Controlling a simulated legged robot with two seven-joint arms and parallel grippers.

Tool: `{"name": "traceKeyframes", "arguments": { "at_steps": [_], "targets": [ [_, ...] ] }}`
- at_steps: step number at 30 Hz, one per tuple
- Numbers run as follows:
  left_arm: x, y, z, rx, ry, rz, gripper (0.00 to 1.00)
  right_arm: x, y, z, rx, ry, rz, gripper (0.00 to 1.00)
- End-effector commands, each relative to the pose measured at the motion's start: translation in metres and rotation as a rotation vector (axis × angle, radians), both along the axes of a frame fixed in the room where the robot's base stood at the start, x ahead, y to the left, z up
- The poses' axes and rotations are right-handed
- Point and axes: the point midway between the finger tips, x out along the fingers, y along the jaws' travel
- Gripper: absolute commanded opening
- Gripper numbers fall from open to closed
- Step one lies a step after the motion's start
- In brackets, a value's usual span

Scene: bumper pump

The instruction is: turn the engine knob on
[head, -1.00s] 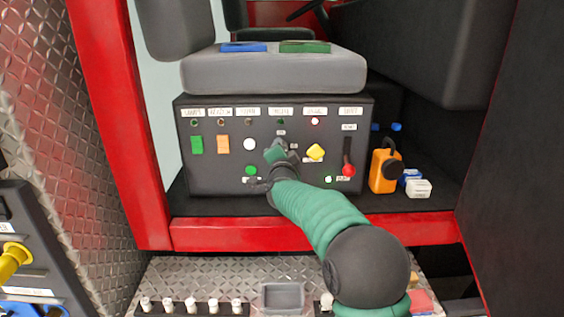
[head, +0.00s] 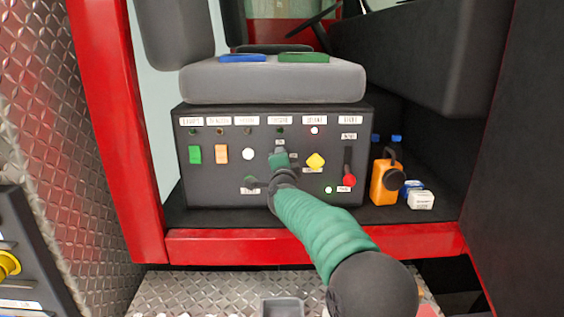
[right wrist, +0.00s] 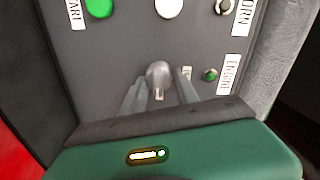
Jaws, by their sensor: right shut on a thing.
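The engine knob (right wrist: 158,73) is a small grey knob with a pale mark on the side facing my gripper in the right wrist view. It sits on the dark control panel (head: 225,185), beside the ENGINE label (right wrist: 228,75) and a small dark green lamp (right wrist: 210,75). My right gripper (head: 279,153) reaches the panel below the engine lamp (head: 280,130), which looks dark. In the right wrist view its two grey fingers (right wrist: 160,82) are on either side of the knob, shut on it. In the head view the gripper hides the knob. My left gripper is not in view.
An orange jug (head: 385,185) stands right of the panel. A grey seat (head: 270,83) overhangs it.

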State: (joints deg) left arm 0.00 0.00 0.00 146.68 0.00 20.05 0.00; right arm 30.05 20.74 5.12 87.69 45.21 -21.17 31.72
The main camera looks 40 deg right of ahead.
Motion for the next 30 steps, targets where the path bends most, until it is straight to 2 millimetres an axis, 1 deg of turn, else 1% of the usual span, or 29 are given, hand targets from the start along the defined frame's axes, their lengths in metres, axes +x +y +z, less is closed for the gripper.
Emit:
{"name": "traceKeyframes", "arguments": {
  "at_steps": [2, 3, 7, 16, 20, 23, 30],
  "targets": [
    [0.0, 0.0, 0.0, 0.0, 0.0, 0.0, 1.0, 0.001, 0.001, -0.003, 0.006, 0.003, 0.004, 0.0],
    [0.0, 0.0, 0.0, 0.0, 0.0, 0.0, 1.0, 0.001, 0.001, -0.003, 0.006, 0.003, 0.004, 0.4],
    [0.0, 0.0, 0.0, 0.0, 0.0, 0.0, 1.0, 0.001, 0.001, -0.002, 0.003, 0.002, 0.002, 0.57],
    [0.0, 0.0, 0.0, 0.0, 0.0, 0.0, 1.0, -0.001, 0.001, 0.0, 0.001, 0.0, 0.001, 0.58],
    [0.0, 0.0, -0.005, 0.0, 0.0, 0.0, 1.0, -0.01, 0.009, 0.0, 0.0, -0.002, 0.001, 0.58],
    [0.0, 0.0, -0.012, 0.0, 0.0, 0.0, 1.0, -0.028, 0.023, 0.001, -0.001, -0.003, 0.001, 0.58],
    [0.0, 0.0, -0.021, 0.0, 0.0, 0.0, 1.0, -0.082, 0.07, 0.005, 0.0, -0.002, 0.002, 0.58]
  ]
}}
